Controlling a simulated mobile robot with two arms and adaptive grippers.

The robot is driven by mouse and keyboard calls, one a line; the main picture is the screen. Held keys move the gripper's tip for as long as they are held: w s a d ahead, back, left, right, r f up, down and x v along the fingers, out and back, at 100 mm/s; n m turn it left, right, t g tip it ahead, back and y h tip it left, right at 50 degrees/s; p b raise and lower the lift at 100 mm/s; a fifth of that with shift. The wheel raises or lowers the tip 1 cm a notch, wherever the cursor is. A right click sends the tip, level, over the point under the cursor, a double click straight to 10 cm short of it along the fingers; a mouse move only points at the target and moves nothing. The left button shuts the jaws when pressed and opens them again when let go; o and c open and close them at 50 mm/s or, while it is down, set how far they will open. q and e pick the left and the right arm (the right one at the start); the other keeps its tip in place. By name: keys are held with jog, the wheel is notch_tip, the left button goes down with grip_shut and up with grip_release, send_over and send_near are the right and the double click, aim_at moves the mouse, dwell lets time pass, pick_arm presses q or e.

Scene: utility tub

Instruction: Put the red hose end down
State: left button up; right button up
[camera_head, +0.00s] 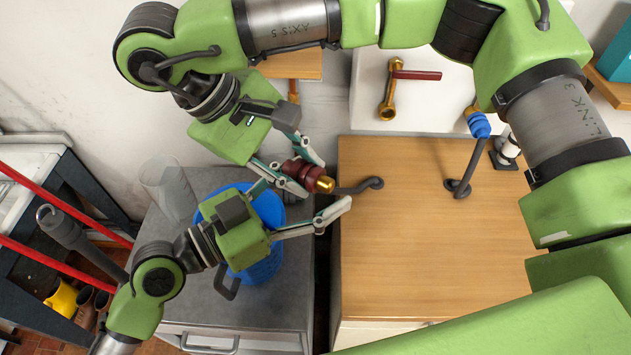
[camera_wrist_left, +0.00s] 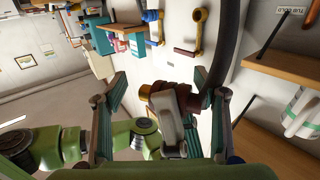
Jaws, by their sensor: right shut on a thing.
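The red hose end (camera_head: 296,168), a dark red collar with a brass tip, is held in the air above the grey cabinet, near the wooden counter. My right gripper (camera_head: 304,174) is shut on it. My left gripper (camera_head: 322,197) is open, its fingers spread toward the hose end from below in the head view. In the left wrist view the red hose end (camera_wrist_left: 194,103) shows between the open fingers of my left gripper (camera_wrist_left: 165,92). A grey finger of my right gripper partly hides it there. I cannot tell whether the left fingers touch it.
A blue bucket (camera_head: 262,268) stands under the grippers on the grey cabinet (camera_head: 296,300), beside a clear jug (camera_head: 166,187). A blue hose end (camera_head: 479,125) is at the right tap. A brass tap with a red lever (camera_head: 388,103) is on the wall. The wooden counter (camera_head: 430,250) is mostly bare.

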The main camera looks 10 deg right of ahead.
pick_arm(q)
jog(key=c, duration=0.9)
pick_arm(e)
jog(key=o, duration=1.2)
jog(key=shift+r, duration=0.1)
